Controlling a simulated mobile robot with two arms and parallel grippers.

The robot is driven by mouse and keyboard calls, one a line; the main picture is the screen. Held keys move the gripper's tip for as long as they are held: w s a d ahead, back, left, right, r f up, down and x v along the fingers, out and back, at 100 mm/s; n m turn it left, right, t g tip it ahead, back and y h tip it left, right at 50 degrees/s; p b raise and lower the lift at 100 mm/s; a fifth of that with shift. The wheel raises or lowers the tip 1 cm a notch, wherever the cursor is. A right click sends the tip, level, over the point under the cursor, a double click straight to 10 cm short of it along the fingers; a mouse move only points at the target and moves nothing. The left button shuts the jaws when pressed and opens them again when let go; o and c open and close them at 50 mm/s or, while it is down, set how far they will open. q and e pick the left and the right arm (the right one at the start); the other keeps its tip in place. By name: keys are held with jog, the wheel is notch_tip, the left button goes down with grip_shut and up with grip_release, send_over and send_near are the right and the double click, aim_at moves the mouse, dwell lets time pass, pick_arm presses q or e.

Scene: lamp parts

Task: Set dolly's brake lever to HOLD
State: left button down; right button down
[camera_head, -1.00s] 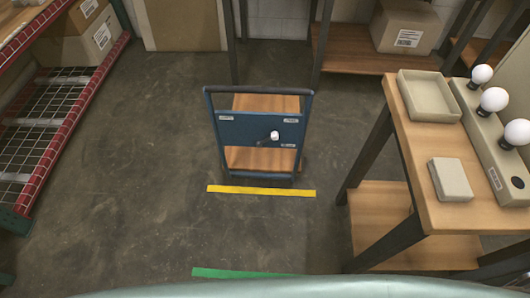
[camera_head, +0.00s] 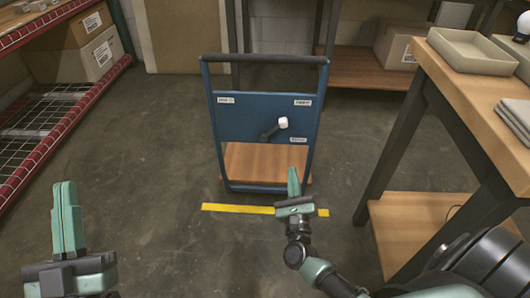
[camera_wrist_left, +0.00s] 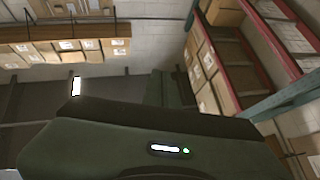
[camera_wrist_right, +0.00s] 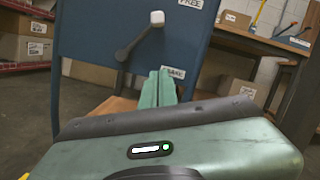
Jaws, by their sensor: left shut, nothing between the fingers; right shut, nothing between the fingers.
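The dolly (camera_head: 235,128) stands ahead, with a blue upright panel, dark handle bar and wooden deck. Its brake lever (camera_head: 270,133) slants up and right from its pivot to a white knob, towards the upper-right label (camera_head: 303,102). That label reads FREE in the right wrist view (camera_wrist_right: 196,4), where the lever (camera_wrist_right: 138,40) also shows. Another label (camera_head: 226,100) is at the panel's upper left, too small to read. My right gripper (camera_head: 293,178) is shut and empty, below and in front of the panel, apart from the lever. My left gripper (camera_head: 66,192) is shut and empty at the lower left.
A workbench (camera_head: 455,75) with a tray (camera_head: 472,50) stands on the right, near my right arm. A red-edged rack (camera_head: 75,118) with boxes is on the left. A yellow floor strip (camera_head: 235,208) runs before the dolly. The floor between rack and dolly is clear.

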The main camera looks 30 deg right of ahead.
pick_arm(q)
jog(key=shift+s+a+r+t, duration=0.2)
jog(key=shift+s+r, duration=0.2)
jog(key=shift+r, duration=0.05)
jog(key=shift+s+a+r+t, duration=0.2)
jog(key=shift+s+r, duration=0.2)
jog(key=shift+r, duration=0.05)
pick_arm(e)
jog(key=shift+w+r+m+h, duration=0.1)
jog(key=shift+r+m+h, duration=0.25)
jog(key=shift+m, duration=0.25)
jog(key=shift+w, duration=0.1)
